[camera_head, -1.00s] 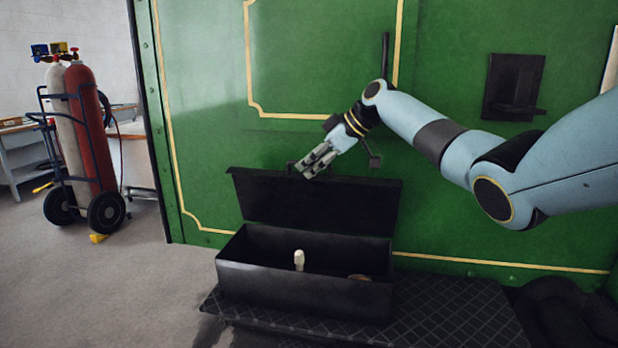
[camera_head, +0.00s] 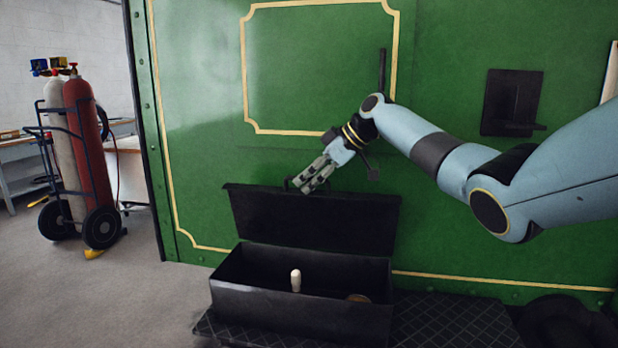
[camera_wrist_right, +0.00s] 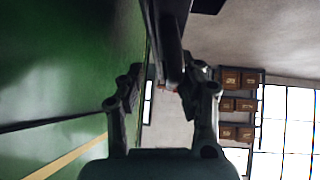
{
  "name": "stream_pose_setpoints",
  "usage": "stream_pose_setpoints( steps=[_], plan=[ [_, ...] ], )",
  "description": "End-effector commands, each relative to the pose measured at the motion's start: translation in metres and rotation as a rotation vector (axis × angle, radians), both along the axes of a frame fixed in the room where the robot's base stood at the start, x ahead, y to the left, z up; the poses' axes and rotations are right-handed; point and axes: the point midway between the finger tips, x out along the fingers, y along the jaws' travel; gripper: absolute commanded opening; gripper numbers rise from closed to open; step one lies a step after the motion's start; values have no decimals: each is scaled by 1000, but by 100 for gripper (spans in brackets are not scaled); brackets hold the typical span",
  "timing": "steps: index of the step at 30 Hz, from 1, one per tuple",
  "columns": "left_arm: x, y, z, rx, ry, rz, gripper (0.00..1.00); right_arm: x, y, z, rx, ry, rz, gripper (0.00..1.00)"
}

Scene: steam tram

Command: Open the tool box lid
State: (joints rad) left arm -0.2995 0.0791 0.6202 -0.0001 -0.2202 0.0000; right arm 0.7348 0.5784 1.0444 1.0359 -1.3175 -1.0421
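The black tool box (camera_head: 300,306) stands on a dark, diamond-patterned step against the green wall. Its lid (camera_head: 310,222) stands raised at the back, near upright, leaving the box open. A pale handle (camera_head: 296,281) and a brownish round thing (camera_head: 358,298) show inside. My right gripper (camera_head: 306,187) is at the lid's top edge, beside its small dark handle (camera_head: 289,183). In the right wrist view its fingers (camera_wrist_right: 163,88) are spread apart, with a dark bar (camera_wrist_right: 171,40) showing between them. Contact with the lid is unclear. My left gripper is not in view.
The green wall (camera_head: 200,110) rises close behind the lid. A dark bracket (camera_head: 512,102) juts from it at the right. A cart with gas cylinders (camera_head: 88,150) stands at the left, with clear floor (camera_head: 110,290) in front.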

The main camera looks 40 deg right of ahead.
Motion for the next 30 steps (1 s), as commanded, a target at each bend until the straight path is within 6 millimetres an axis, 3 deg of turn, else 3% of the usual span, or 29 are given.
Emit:
stream_pose_setpoints(
  steps=[11, 22, 30],
  plan=[
    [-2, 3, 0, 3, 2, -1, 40, -7, -7, 10, -1, -3, -1, 34],
    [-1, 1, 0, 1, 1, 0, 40, -54, -37, 64, -5, -1, 0, 34],
    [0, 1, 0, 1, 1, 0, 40, -71, -48, 83, -1, 1, 0, 34]
  ],
)
